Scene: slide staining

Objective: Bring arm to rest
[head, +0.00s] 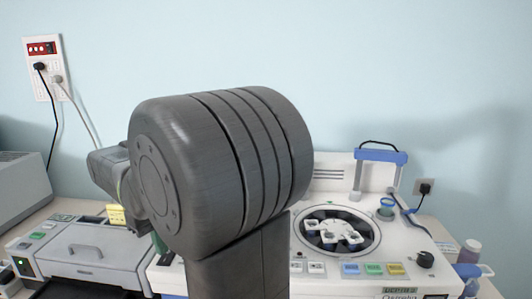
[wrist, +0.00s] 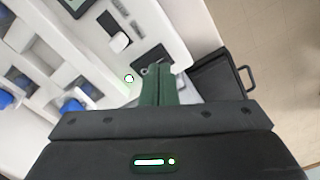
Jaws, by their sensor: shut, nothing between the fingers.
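My gripper (wrist: 158,85) shows in the wrist view, with its two green fingers together and nothing between them. It points over the edge of a white machine, near a dark panel. I cannot tell from this view how high it is above the surface. In the head view, my own arm's large grey joint fills the middle and hides much of the bench. The gripper itself cannot be made out clearly there.
A white staining machine (head: 385,270) with a round carousel (head: 338,234) stands at the right. A grey-white device (head: 85,250) stands at the left. Bottles (head: 469,251) stand at the far right. In the wrist view, a black tray (wrist: 218,76) lies beside the machine, with open floor (wrist: 275,50) beyond.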

